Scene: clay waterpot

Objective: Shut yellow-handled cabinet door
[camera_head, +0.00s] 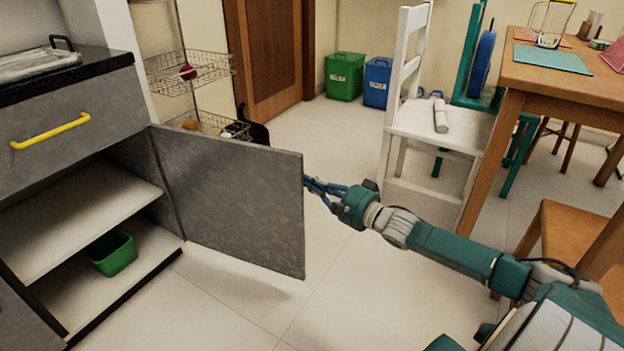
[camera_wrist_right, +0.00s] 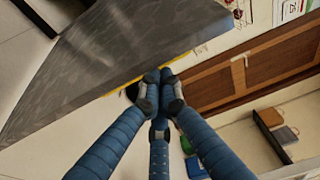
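The grey cabinet door (camera_head: 235,200) stands wide open, swung out from the cabinet on the left. It also shows in the right wrist view (camera_wrist_right: 120,50) as a grey panel. A thin yellow strip (camera_wrist_right: 185,58), likely its handle, shows along the panel's edge there; most of it is hidden. My right gripper (camera_head: 308,184) is at the door's free edge, on the outer side. In the right wrist view its blue fingers (camera_wrist_right: 159,78) come together at the tips, beside the panel edge. I cannot tell whether they touch it. My left gripper is not in view.
The open cabinet has a shelf (camera_head: 75,215) and a green bin (camera_head: 112,252) inside. A drawer with a yellow handle (camera_head: 50,131) is above. A wire rack (camera_head: 188,72) stands behind the door. A white chair (camera_head: 440,125) and wooden table (camera_head: 560,85) are at right. Floor in front is clear.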

